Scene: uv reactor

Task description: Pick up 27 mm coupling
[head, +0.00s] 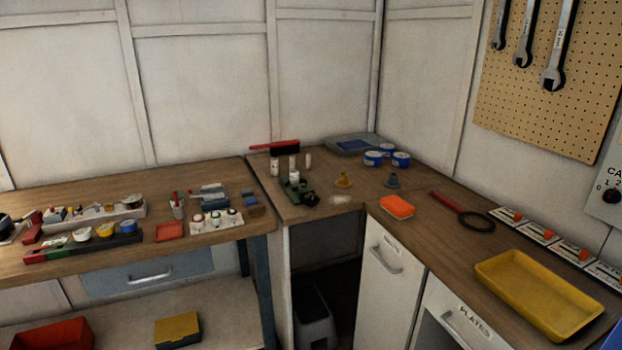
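I cannot make out which thing is the 27 mm coupling; no readable 27 mm mark shows. Small pale cylinders (275,168) stand upright on the corner bench, near a dark green device (296,187). On the left bench, a small rack with round white-topped pieces (216,221) lies near the front edge. My gripper is not in view.
A yellow tray (545,296) lies on the right counter, with a red-handled ring tool (462,211) and an orange sponge-like block (397,206) behind it. Blue-and-white tins (373,159) stand at the back corner. Wrenches (556,60) hang on the pegboard. A dark gap separates the cabinets.

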